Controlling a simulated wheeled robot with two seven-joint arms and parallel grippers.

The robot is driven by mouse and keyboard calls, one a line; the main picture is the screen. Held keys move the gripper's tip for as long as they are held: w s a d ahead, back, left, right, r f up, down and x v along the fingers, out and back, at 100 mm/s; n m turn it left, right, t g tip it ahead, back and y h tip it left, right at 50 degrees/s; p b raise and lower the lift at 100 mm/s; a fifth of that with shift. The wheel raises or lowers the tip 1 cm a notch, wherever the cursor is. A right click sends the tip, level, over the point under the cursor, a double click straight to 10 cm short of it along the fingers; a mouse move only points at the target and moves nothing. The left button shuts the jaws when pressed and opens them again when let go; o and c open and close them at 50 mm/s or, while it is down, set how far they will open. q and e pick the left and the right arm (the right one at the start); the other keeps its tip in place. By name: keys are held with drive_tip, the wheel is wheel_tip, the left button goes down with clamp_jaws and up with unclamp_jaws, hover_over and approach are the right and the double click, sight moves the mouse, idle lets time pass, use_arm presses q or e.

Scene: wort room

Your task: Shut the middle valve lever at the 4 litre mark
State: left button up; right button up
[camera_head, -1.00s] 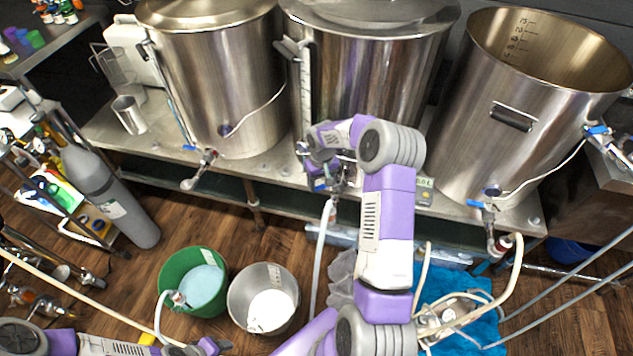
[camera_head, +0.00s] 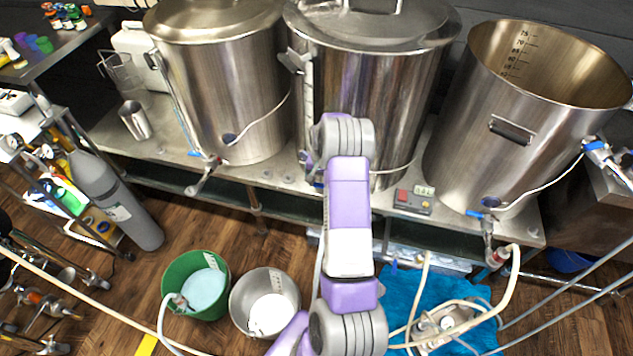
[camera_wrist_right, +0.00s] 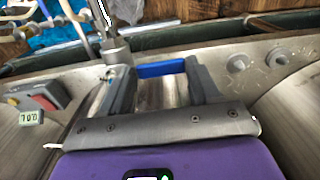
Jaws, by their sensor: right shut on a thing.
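The middle kettle (camera_head: 385,95) is a tall steel pot with a lid and a sight gauge (camera_head: 309,90) on its left front. In the right wrist view, my right gripper (camera_wrist_right: 160,74) is at the blue middle valve lever (camera_wrist_right: 162,69), which lies across between its two fingers; the gripper is shut on it. In the head view my right arm hides the lever and most of the valve. A small meter box (camera_head: 413,200) with a lit display stands right of the arm; it also shows in the wrist view (camera_wrist_right: 32,116), its digits unclear. My left gripper is out of view.
A left kettle (camera_head: 225,95) and an open right kettle (camera_head: 530,130) flank the middle one, each with a blue-handled valve. On the floor stand a green bucket (camera_head: 182,268) and a steel bucket (camera_head: 240,305). A pump with hoses lies on a blue cloth (camera_head: 405,290).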

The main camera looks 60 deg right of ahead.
drive_tip(key=shift+d, duration=0.15)
idle(0.4)
drive_tip(key=o, duration=1.5)
wheel_tip(320, 180, up, 8)
drive_tip(key=shift+f+p, duration=0.2)
drive_tip(key=shift+p, duration=1.05)
